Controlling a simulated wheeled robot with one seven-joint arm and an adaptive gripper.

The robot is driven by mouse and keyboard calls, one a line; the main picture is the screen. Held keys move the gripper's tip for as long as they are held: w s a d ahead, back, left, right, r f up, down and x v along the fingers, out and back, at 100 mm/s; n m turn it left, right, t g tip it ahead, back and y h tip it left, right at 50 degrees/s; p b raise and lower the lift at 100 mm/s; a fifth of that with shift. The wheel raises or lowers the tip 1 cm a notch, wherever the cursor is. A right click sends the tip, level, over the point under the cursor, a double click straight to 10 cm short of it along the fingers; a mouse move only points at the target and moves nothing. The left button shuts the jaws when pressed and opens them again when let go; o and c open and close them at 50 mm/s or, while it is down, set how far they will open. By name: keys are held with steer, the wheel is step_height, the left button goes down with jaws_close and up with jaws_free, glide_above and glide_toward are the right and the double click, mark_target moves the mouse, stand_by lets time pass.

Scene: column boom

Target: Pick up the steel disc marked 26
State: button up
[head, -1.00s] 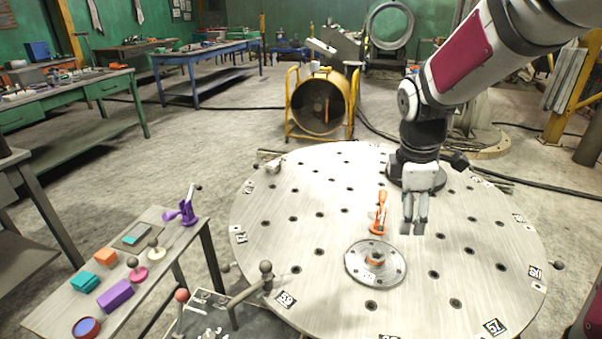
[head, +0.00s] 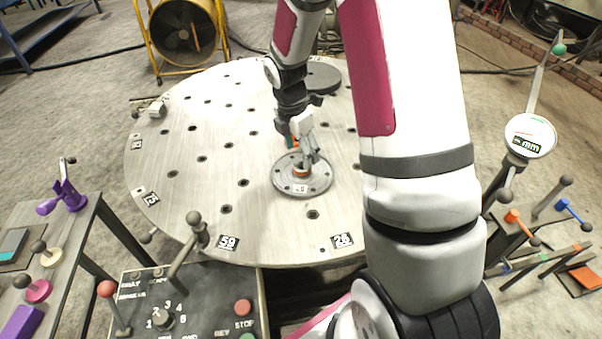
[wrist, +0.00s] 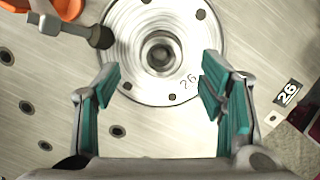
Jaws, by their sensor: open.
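The steel disc (head: 284,184) lies flat on the round perforated plate (head: 195,205), with a raised hub at its centre. In the wrist view the disc (wrist: 130,62) bears the mark 26 on its near rim, and the hub has a dark centre. My gripper (head: 308,152) is over the disc in the head view and partly covers its far side. In the wrist view my gripper (wrist: 161,70) is open and empty. Its teal-padded fingers are spread to either side of the disc's near part. I cannot tell its exact height above the disc.
An orange clamp with a dark knob (wrist: 100,37) reaches to the disc's edge at upper left in the wrist view. A plate tag (wrist: 288,93) also reads 26. A control box (head: 190,300) and a dial gauge (head: 530,136) stand around the plate.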

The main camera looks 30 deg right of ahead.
mark_target(301, 163)
steer(key=shift+d+f+b, duration=0.15)
steer(key=shift+f+b, duration=0.05)
steer(key=shift+f, duration=1.2)
steer(key=shift+d+f+b, duration=0.15)
steer(key=shift+f+b, duration=0.05)
steer(key=shift+f, duration=1.15)
steer(key=shift+r, duration=0.1)
jaws_close()
